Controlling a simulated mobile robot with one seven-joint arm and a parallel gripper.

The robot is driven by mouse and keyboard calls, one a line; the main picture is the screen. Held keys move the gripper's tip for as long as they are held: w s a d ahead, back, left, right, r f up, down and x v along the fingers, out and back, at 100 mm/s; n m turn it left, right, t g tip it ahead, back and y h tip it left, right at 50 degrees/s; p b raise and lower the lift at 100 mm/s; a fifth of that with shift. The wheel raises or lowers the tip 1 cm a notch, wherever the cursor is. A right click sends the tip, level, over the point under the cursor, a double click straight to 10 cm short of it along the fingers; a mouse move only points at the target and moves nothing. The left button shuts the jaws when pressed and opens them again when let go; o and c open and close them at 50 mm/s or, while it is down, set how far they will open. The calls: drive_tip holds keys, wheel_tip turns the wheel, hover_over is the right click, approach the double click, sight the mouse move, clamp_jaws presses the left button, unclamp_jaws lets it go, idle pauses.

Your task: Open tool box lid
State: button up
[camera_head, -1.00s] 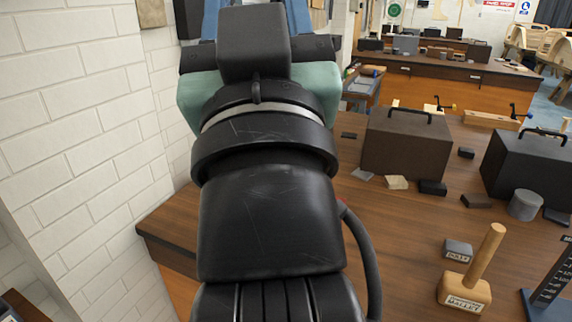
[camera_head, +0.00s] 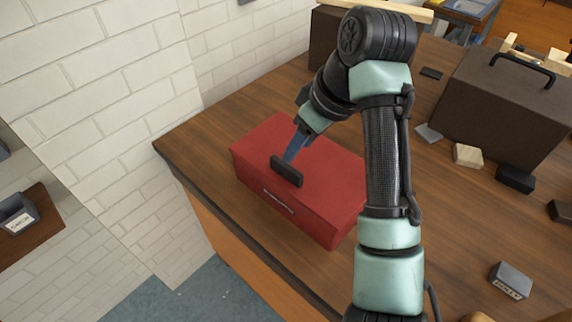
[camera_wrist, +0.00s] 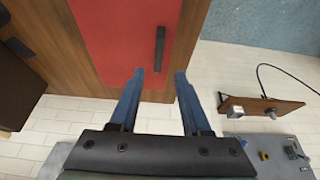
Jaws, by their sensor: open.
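The red tool box (camera_head: 335,190) sits on the wooden workbench near its corner, with its lid shut. A silver latch plate (camera_head: 279,202) shows on its front. A black handle (camera_head: 287,172) is on the lid near the front edge; it also shows in the wrist view (camera_wrist: 160,48). My gripper (camera_wrist: 161,74) is open. Its two blue fingers are spread, with the handle ahead of them and lined up with the gap. In the head view my gripper (camera_head: 295,152) is right at the handle, pointing down at the lid; whether it touches cannot be told.
A dark box with a top handle (camera_head: 505,95) stands to the right of my arm. Small blocks (camera_head: 467,155) lie near it, and a grey block (camera_head: 511,280) is at lower right. A white brick wall (camera_head: 110,130) borders the bench on the left.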

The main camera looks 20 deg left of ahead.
sight(286, 165)
drive_tip(key=x, duration=0.9)
drive_tip(key=shift+w+a+f+p, duration=0.1)
drive_tip(key=shift+f+p, duration=0.1)
drive_tip(key=shift+p, duration=0.15)
clamp_jaws()
idle(0.9)
